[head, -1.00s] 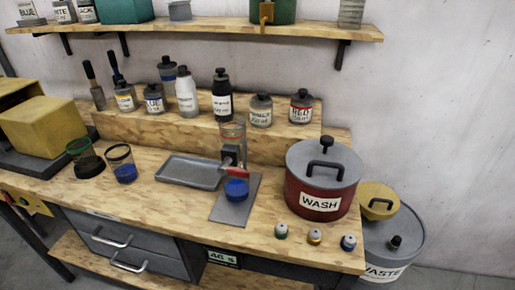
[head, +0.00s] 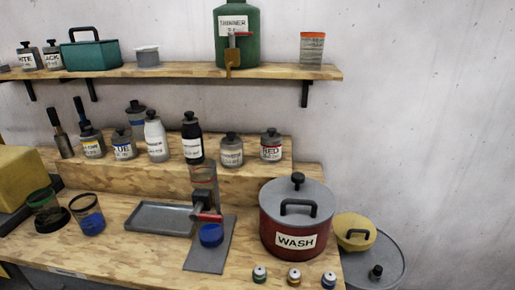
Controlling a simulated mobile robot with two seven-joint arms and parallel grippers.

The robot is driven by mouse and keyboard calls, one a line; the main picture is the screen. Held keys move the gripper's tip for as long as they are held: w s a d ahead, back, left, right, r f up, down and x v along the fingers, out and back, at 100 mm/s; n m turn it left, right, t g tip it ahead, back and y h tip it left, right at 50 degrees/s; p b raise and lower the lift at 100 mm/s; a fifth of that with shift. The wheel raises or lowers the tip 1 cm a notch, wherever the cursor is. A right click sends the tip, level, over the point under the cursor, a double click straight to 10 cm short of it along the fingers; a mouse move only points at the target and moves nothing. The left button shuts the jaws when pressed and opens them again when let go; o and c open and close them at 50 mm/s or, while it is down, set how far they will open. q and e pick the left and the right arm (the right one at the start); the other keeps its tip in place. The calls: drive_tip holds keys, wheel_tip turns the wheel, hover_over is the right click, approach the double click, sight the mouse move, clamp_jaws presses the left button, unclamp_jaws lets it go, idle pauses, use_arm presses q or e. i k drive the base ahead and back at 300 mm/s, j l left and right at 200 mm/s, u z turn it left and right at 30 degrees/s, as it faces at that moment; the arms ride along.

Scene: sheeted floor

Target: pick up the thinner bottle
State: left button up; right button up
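A large green container (head: 250,47) with a white label that appears to read THINNER stands on the upper shelf. A small grey bottle (head: 231,143) with a black cap stands on the lower wooden step, between a black bottle (head: 191,130) and the RED bottle (head: 271,138). Its label is too blurred to read surely. A white bottle (head: 155,130) stands left of the black one. Neither gripper shows in the head view.
On the bench are a grey tray (head: 160,228), a cup holder with a red tap, a red WASH pot (head: 284,232) and small jars (head: 294,276). Bare wood lies front left of the tray.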

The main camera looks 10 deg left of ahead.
sight(154, 132)
drive_tip(key=k+j, duration=0.3)
drive_tip(key=j, duration=0.15)
drive_tip(key=k+j, duration=0.25)
drive_tip(key=j, duration=0.2)
